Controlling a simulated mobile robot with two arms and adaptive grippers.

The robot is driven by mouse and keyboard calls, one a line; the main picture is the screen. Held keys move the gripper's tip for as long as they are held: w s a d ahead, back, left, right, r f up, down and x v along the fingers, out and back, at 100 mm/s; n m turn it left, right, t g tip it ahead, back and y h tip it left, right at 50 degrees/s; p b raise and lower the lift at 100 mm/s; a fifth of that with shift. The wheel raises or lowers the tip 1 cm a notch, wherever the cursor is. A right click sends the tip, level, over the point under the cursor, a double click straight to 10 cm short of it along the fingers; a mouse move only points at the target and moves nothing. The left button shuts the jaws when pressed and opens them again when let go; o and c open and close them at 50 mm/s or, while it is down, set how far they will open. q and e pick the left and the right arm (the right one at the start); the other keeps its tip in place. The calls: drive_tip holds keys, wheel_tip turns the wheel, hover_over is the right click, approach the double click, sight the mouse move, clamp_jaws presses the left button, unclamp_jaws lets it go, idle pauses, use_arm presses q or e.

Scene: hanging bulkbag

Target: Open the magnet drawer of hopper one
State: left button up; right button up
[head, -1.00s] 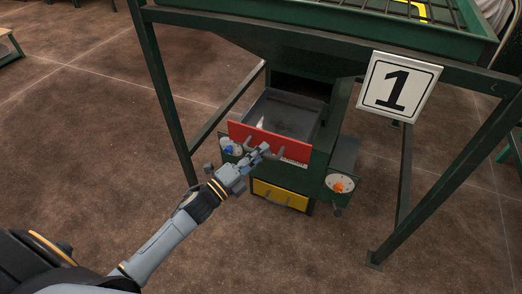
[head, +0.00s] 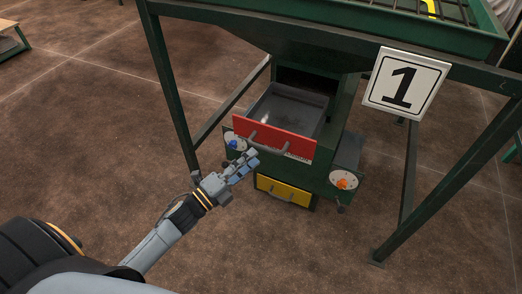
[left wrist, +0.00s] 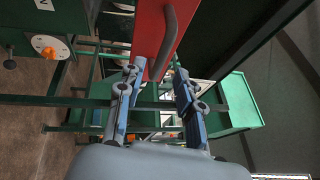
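The drawer with the red front (head: 274,138) stands pulled out of the green hopper one (head: 330,130), its grey tray (head: 290,108) showing behind the front. A grey bar handle (head: 267,144) is on the red front. My left gripper (head: 253,160) is just in front of and below the handle, apart from it and empty. In the left wrist view its two fingers (left wrist: 158,78) are spread, with the red front (left wrist: 150,30) and the handle (left wrist: 170,42) beyond the tips. My right gripper is not in view.
A white sign with a 1 (head: 406,84) hangs on the green frame. A yellow-fronted drawer (head: 284,191) sits below. A blue knob (head: 233,145) and an orange knob (head: 342,184) flank the drawers. Frame legs (head: 172,95) stand either side; the floor in front is clear.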

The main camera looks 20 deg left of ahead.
use_arm(q)
drive_tip(key=v, duration=0.6)
idle(0.4)
